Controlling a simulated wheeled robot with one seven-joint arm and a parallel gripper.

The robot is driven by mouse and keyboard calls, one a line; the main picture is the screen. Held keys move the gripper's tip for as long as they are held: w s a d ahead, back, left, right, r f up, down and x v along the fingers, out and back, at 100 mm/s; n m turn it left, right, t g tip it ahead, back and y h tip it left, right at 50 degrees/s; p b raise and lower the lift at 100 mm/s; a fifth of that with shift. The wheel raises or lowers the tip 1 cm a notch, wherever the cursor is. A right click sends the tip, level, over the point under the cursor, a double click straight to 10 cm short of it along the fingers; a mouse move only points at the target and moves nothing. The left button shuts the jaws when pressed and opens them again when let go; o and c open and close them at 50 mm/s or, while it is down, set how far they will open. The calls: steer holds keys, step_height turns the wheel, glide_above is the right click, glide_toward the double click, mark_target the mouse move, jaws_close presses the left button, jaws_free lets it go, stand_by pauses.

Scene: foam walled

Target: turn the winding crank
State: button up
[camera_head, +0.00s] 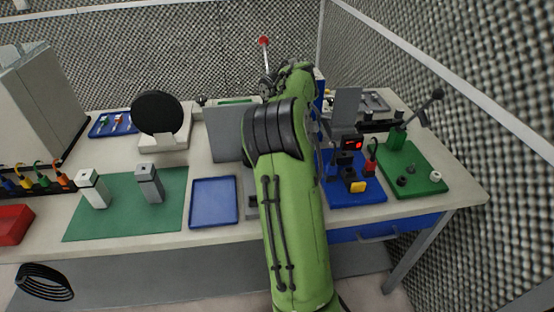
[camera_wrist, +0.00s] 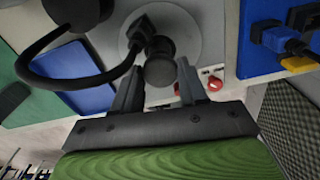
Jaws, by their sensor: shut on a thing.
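The winding crank (camera_wrist: 158,47) shows in the wrist view as a black arm with a round dark knob, in front of a pale round disc (camera_wrist: 185,22) on a grey face. My gripper (camera_wrist: 160,74) has one finger on each side of the knob and is shut on it. The knob's lower side is partly hidden between the fingers. In the head view my green arm reaches over the table and hides the crank and most of the gripper.
A blue tray (camera_head: 214,201) and a green mat (camera_head: 120,207) with two grey blocks lie left of my arm. A blue board (camera_head: 355,192) and a green board (camera_head: 425,182) with a lever stand at right.

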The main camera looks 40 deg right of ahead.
steer(key=shift+n+b, duration=0.5)
steer(key=shift+n, duration=0.4)
steer(key=shift+n, duration=0.4)
steer(key=o, duration=1)
steer(key=shift+o, duration=0.2)
step_height(320, 180, up, 16)
steer(key=p, duration=1.1)
steer(key=shift+f, duration=0.15)
